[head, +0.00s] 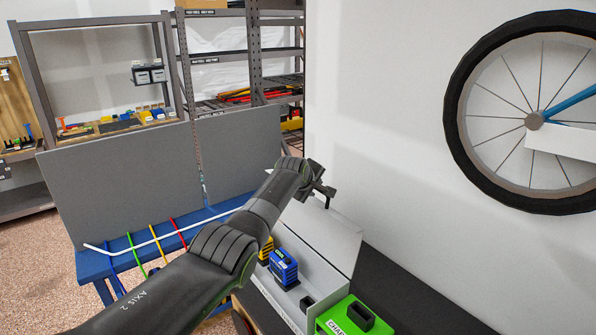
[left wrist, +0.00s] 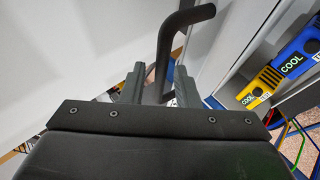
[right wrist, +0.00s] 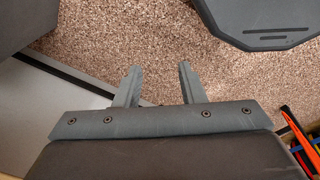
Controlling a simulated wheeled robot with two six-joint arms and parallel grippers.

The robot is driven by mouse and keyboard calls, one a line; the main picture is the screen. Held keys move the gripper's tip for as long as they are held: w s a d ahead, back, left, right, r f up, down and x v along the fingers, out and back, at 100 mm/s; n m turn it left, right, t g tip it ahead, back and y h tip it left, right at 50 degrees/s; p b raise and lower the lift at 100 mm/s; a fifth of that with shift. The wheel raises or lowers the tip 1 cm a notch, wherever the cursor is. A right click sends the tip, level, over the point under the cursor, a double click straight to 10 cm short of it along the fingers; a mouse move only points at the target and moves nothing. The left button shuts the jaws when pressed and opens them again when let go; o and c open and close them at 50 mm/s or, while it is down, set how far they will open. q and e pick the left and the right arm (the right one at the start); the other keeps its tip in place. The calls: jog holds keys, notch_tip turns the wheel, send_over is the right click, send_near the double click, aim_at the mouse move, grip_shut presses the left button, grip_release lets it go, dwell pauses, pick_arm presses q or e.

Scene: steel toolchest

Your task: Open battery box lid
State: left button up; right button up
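The battery box (head: 318,285) is pale grey and stands open on the dark bench top. Its lid (head: 328,235) is raised and tilted back towards the wall. A blue battery (head: 283,266) and a yellow battery (head: 266,251) show at the box; in the left wrist view the blue battery (left wrist: 291,65) and yellow battery (left wrist: 263,87) read "COOL". My left gripper (head: 323,192) is at the lid's upper edge. In the left wrist view, its fingers (left wrist: 160,82) are apart, with a dark bent handle (left wrist: 167,48) between them and gaps beside it. My right gripper (right wrist: 158,76) is open and empty above speckled floor.
A green charger (head: 352,318) stands at the box's near end. The white wall (head: 400,130) with a mounted bicycle wheel (head: 460,110) is on the right. A blue bench (head: 150,245) with coloured rods and a grey panel (head: 125,180) is on the left.

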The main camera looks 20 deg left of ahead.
pick_arm(q)
jog(key=shift+p+v, duration=0.8)
jog(key=shift+v, duration=0.15)
jog(key=b+v, duration=0.4)
jog(key=v, duration=1)
jog(key=shift+s, duration=0.25)
